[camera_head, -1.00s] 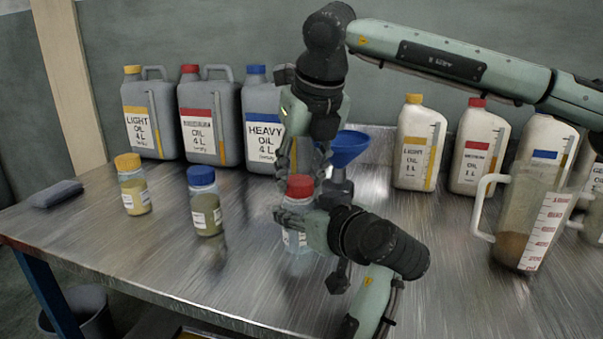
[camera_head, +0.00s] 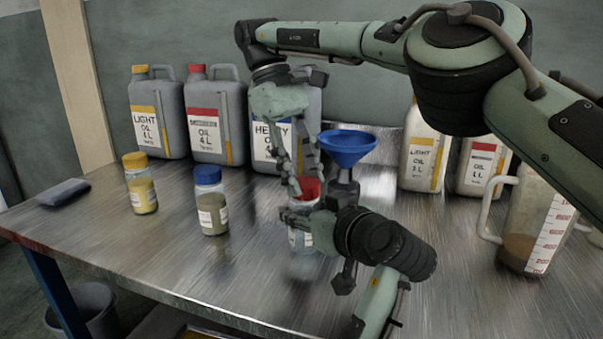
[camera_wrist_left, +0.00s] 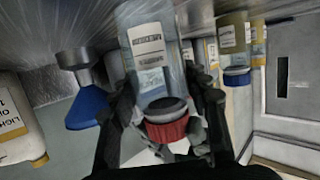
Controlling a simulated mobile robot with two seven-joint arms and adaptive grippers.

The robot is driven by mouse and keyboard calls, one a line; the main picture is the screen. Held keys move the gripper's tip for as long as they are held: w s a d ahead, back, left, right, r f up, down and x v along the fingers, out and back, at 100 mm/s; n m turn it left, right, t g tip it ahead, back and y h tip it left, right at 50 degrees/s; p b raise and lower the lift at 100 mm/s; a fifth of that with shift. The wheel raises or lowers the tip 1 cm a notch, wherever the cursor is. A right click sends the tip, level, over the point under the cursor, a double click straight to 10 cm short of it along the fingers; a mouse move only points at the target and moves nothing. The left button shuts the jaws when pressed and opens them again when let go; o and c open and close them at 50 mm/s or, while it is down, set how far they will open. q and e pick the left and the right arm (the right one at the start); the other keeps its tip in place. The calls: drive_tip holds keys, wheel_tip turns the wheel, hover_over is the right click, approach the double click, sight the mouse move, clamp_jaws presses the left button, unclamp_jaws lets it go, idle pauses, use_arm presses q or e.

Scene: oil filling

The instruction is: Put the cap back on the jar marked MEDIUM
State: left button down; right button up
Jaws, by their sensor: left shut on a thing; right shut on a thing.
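The clear jar (camera_head: 301,238) stands upright on the metal table, with a pale label; its writing is too small to read. My left gripper (camera_head: 294,214) is shut around the jar's upper part. The red cap (camera_head: 307,187) is at the jar's mouth; I cannot tell how tightly it sits. My right gripper (camera_head: 303,172) reaches down from above and is shut on the cap. In the left wrist view the jar (camera_wrist_left: 150,50) appears upside down between my left fingers, with the red cap (camera_wrist_left: 167,131) at its mouth.
A blue funnel (camera_head: 347,146) stands close behind and right of the jar. Blue-capped (camera_head: 210,205) and yellow-capped (camera_head: 141,188) jars stand left. Large oil cans (camera_head: 217,125) line the back, and a measuring jug (camera_head: 535,220) stands right.

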drive_tip(key=shift+m, duration=0.4)
use_arm(q)
drive_tip(key=shift+a, duration=0.1)
use_arm(e)
drive_tip(key=o, duration=0.8)
drive_tip(key=shift+c, duration=0.4)
